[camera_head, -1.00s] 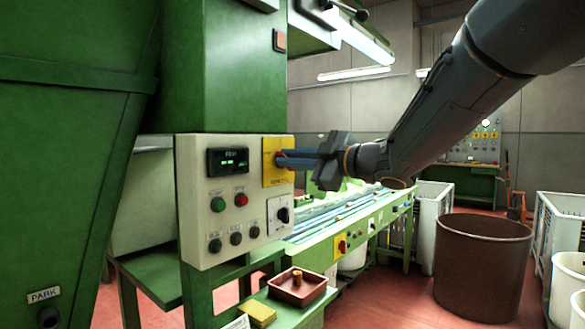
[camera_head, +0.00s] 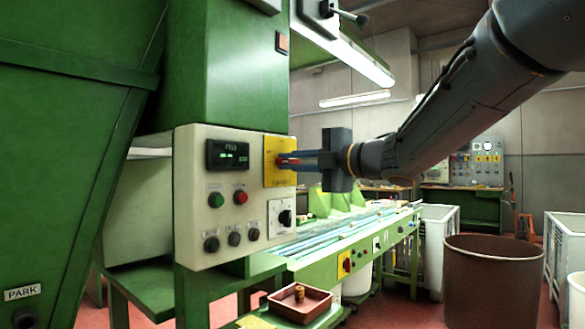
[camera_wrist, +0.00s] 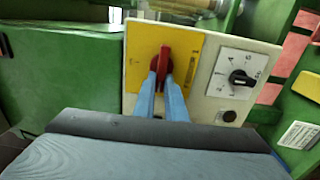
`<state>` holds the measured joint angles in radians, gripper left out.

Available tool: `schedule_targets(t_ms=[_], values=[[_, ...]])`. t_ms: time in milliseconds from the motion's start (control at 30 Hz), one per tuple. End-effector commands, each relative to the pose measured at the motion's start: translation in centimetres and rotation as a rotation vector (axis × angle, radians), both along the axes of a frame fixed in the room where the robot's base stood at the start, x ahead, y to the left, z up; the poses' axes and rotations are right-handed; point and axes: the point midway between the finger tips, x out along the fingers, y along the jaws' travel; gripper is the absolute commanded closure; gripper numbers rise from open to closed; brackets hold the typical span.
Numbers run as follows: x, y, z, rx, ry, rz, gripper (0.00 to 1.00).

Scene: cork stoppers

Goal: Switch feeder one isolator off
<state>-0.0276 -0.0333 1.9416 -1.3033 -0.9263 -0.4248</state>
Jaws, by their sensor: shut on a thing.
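The feeder one isolator is a red rotary handle on a yellow plate (camera_head: 270,174) at the upper right of the cream control panel (camera_head: 190,222). In the wrist view the red handle (camera_wrist: 164,58) stands roughly upright on its yellow plate (camera_wrist: 193,50). My gripper (camera_head: 284,161) reaches in from the right, with its blue fingertips at the handle. In the wrist view the gripper (camera_wrist: 163,80) is shut on the lower part of the handle, one finger on each side. The plate's lettering is too small to read.
Below the isolator is a white plate with a black selector knob (camera_head: 285,217). Green (camera_head: 216,199) and red (camera_head: 240,197) buttons sit left of it, under a display (camera_head: 228,154). A brown tray (camera_head: 290,305) stands below. A brown drum (camera_head: 490,275) stands at right.

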Motion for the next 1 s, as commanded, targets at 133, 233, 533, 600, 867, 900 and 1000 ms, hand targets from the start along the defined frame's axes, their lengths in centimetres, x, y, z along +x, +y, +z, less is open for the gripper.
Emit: schedule_targets(t_ms=[133,233,533,600,867,900,1000], values=[[-0.05,0.09,-0.27,-0.011,-0.009,0.003,1.00],[-0.07,0.09,-0.25,-0.014,-0.012,0.003,1.00],[-0.07,0.09,-0.24,-0.014,-0.012,0.003,0.86],[-0.05,0.08,-0.22,-0.014,-0.012,0.003,0.74],[-0.01,-0.04,-0.10,-0.013,-0.013,0.000,0.70],[-0.03,-0.08,-0.09,-0.012,-0.014,0.000,0.70],[-0.31,-0.49,-0.03,-0.012,-0.014,-0.001,0.70]])
